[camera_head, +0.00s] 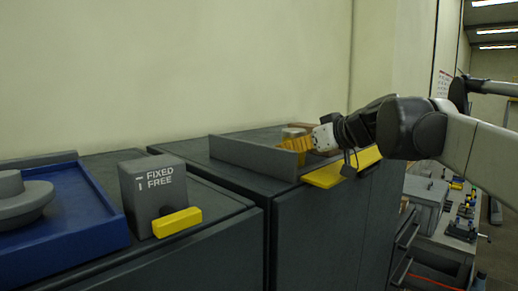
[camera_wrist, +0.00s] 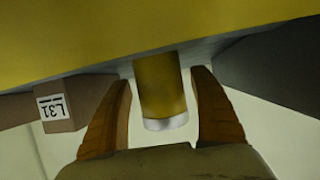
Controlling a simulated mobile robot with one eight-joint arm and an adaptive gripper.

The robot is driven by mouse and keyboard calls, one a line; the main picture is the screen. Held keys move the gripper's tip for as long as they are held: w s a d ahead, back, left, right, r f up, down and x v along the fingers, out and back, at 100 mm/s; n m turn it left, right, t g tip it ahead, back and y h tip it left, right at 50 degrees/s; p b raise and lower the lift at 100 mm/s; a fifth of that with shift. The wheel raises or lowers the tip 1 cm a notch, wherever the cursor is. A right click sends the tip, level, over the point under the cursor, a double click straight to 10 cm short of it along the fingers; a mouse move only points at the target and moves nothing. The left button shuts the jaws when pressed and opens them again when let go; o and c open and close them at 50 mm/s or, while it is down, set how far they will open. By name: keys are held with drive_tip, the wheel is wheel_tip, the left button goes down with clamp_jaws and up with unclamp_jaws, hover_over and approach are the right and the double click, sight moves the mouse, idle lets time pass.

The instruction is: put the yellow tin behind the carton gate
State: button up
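The yellow tin (camera_wrist: 158,85), with a pale end, stands between the two orange fingers of my gripper (camera_wrist: 162,100) in the wrist view. A narrow gap shows on each side of it, so the fingers look open around it. In the head view my gripper (camera_head: 300,143) reaches in from the right over the right cabinet, and the tin's dull top (camera_head: 293,132) shows just past the fingers. A brown carton (camera_wrist: 78,106) with a printed label is left of the fingers in the wrist view; its brown edge (camera_head: 302,126) shows behind the gripper in the head view. I cannot make out the whole gate.
A low grey wall (camera_head: 253,157) stands left of the gripper on the dark cabinet (camera_head: 235,178). A yellow plate (camera_head: 324,176) lies at its front edge. Left are a grey block (camera_head: 150,190) with a yellow lever (camera_head: 177,222) and a blue tray (camera_head: 88,226).

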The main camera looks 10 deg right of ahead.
drive_tip(key=shift+r, duration=0.25)
drive_tip(key=b+v, duration=0.1)
drive_tip(key=v, duration=1.1)
drive_tip(key=shift+f, duration=0.1)
